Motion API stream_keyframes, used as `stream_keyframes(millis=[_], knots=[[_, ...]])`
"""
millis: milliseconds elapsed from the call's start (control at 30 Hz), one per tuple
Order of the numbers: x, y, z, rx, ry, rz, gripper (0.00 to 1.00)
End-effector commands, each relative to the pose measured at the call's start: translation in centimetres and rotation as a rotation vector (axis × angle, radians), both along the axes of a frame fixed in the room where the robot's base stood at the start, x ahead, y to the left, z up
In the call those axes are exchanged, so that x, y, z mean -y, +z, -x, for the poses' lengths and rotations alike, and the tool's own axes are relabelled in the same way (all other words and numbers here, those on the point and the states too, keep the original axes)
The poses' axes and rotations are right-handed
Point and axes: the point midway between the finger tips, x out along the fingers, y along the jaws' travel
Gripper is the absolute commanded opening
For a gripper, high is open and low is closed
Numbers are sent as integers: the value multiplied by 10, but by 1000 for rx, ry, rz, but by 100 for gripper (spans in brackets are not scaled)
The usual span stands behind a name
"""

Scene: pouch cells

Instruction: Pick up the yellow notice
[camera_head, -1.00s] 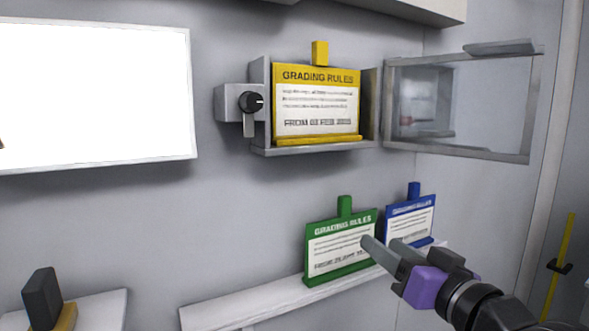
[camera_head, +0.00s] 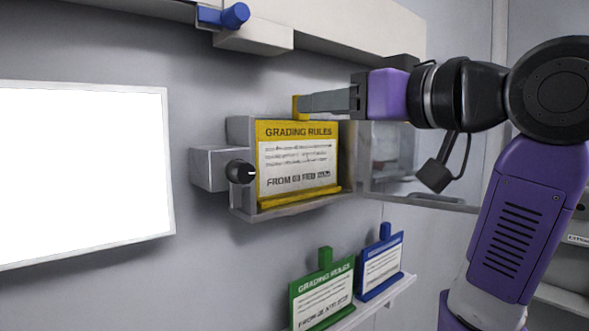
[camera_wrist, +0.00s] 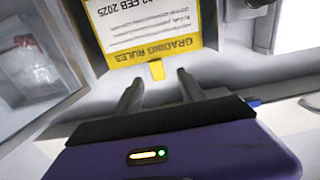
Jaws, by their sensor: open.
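The yellow notice (camera_head: 297,164), headed "GRADING RULES", stands upright in a grey wall holder (camera_head: 290,208). In the wrist view the notice (camera_wrist: 140,30) appears upside down. Its yellow top tab (camera_wrist: 157,70) lies just beyond and between my two fingertips. My gripper (camera_head: 303,103) is level with the tab in the head view, and its fingers hide part of the tab. My gripper (camera_wrist: 157,82) is open, and its fingers stand either side of the tab's line with nothing held.
A black knob (camera_head: 241,172) is at the holder's left. Green (camera_head: 322,297) and blue (camera_head: 380,266) notices stand on a lower ledge. A white board (camera_head: 80,175) hangs left, and a blue-knobbed shelf (camera_head: 330,38) is above.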

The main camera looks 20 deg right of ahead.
Motion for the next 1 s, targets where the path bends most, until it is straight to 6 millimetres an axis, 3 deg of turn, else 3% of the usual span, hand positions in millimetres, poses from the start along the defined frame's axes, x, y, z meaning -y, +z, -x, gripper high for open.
stream_keyframes(millis=[500, 833, 1000], knots=[[-16, 1, -61, -3, 2, -2, 47], [-17, -1, -67, 1, 0, -1, 47], [-17, -1, -67, 1, 0, -1, 14]])
